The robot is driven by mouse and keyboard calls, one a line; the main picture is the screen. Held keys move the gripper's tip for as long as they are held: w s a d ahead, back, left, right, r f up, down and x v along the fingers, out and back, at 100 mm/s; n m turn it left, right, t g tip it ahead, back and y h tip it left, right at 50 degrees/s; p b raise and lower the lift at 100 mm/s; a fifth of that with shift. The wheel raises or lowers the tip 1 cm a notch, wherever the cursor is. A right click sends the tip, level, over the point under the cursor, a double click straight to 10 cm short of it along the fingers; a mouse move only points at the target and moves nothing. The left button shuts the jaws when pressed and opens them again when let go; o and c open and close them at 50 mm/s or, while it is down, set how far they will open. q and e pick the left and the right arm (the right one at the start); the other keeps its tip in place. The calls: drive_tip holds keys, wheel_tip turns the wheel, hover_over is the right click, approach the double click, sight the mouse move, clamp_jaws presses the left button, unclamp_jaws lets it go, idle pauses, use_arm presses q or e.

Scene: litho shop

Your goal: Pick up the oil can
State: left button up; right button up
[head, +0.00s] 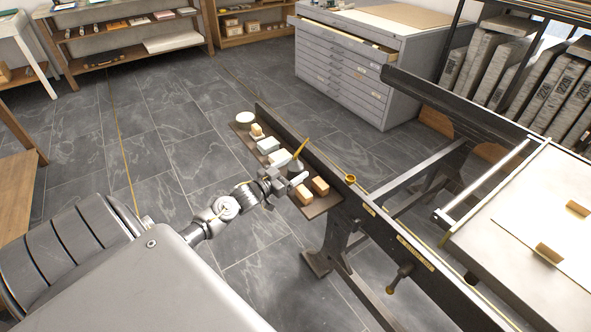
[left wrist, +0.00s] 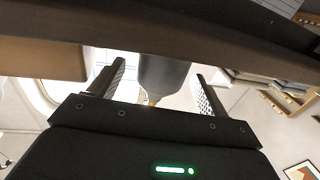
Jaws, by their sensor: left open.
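The oil can, with a dark grey body (head: 295,167) and a slanted yellow spout, stands on a narrow wooden shelf (head: 322,207) along the side of the press. My left gripper (head: 288,183) is right beside the can on its near side. In the left wrist view the grey can body (left wrist: 163,75) shows between the two spread fingers, with a small brass-coloured tip below it. The fingers look apart from the can, though contact is hard to judge. My right gripper is in neither view.
Wooden blocks (head: 320,186) sit on the shelf just right of my gripper. Pale blocks (head: 268,145) and a round white container (head: 245,119) sit farther along it. The dark press rail (head: 330,168) rises behind. The tiled floor at left is clear.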

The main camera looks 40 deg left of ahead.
sight(299, 165)
use_arm(q)
drive_tip(key=w, duration=0.2)
drive_tip(key=shift+w+d, duration=0.2)
drive_tip(key=shift+w, duration=0.6)
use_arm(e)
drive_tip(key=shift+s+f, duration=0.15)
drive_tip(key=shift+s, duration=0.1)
use_arm(q)
drive_tip(key=c, duration=1)
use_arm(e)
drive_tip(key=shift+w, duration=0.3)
use_arm(q)
drive_tip(key=shift+r, duration=0.1)
